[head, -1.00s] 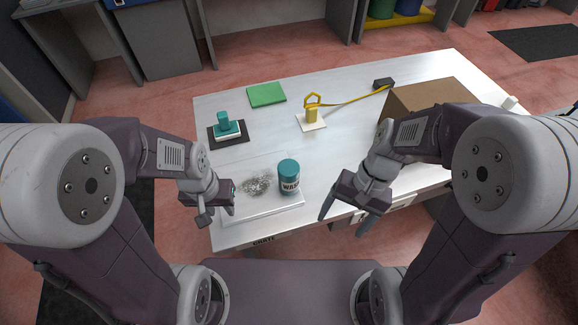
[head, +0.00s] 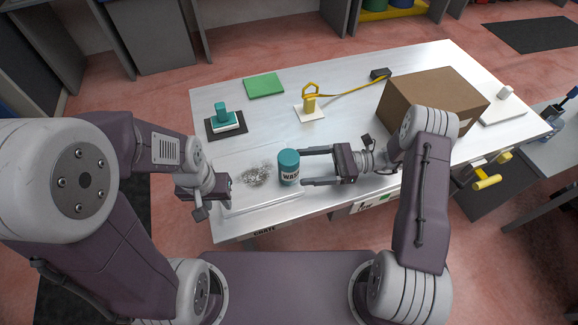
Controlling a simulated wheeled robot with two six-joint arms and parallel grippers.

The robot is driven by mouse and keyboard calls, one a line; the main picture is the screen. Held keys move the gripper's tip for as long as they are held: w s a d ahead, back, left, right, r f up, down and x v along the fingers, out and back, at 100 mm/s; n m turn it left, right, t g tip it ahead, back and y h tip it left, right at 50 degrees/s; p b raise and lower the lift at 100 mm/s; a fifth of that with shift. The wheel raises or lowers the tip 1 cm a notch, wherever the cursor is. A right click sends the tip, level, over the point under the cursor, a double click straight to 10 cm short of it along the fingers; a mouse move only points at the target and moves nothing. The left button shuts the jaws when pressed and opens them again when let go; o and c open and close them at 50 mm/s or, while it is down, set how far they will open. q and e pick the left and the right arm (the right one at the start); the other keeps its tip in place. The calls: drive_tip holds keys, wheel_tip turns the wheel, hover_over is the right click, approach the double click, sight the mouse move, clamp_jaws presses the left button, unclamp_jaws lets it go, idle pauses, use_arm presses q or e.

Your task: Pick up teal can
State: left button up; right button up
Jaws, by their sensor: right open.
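My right gripper (head: 304,168) is open just right of the can. Its two fingers point left, one behind and one in front, with the tips close to the can's right side. I cannot tell whether they touch it. My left gripper (head: 206,205) hangs at the board's left edge, apart from the can, and its jaw opening is not clear.
A teal-handled block (head: 224,122) on a black mat, a green pad (head: 263,86) and a yellow item (head: 310,102) with a strap sit farther back. A cardboard box (head: 430,98) stands at right.

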sight(280, 168)
use_arm(q)
drive_tip(key=shift+a+r+p, duration=0.1)
drive_tip(key=shift+r+p, duration=0.2)
drive_tip(key=shift+r, duration=0.1)
use_arm(e)
drive_tip(key=a, duration=0.3)
drive_tip(key=shift+s+a, duration=0.15)
drive_tip(key=shift+s, duration=0.05)
use_arm(q)
drive_tip(key=shift+r+p, duration=0.7)
use_arm(e)
drive_tip(key=a, duration=0.4)
drive_tip(key=shift+s+a+r, duration=0.15)
drive_tip(key=shift+a+r, duration=0.05)
drive_tip(key=shift+a, duration=0.3)
drive_tip(key=c, duration=0.6)
clamp_jaws()
